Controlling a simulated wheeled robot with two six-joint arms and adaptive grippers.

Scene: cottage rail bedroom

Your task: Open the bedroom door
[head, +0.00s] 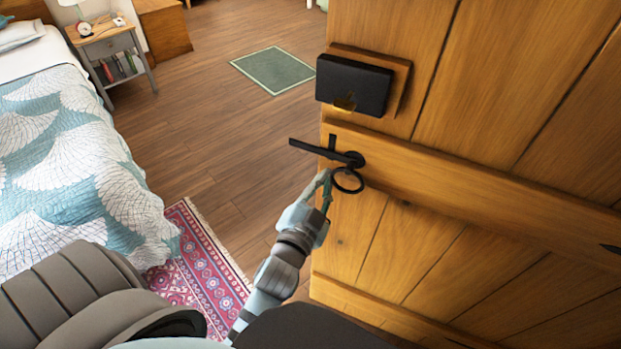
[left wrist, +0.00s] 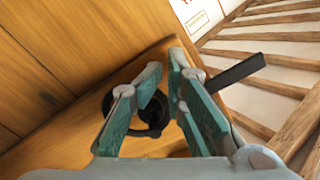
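The plank bedroom door (head: 480,160) fills the right of the head view. Its free edge stands clear, with open floor beyond it and no door frame against it in view. On it are a black lock box (head: 353,86), a black latch bar (head: 318,149) sticking out past the edge, and a black ring handle (head: 348,181). My left gripper (head: 325,182) is at the ring's left side. In the left wrist view its fingers (left wrist: 164,70) stand apart, with the ring (left wrist: 108,103) partly hidden behind them. I cannot tell whether they touch it. My right gripper is not in view.
A bed (head: 60,170) stands at the left, with a pink rug (head: 205,270) beside it. A nightstand (head: 108,45) and a green mat (head: 273,70) are farther back.

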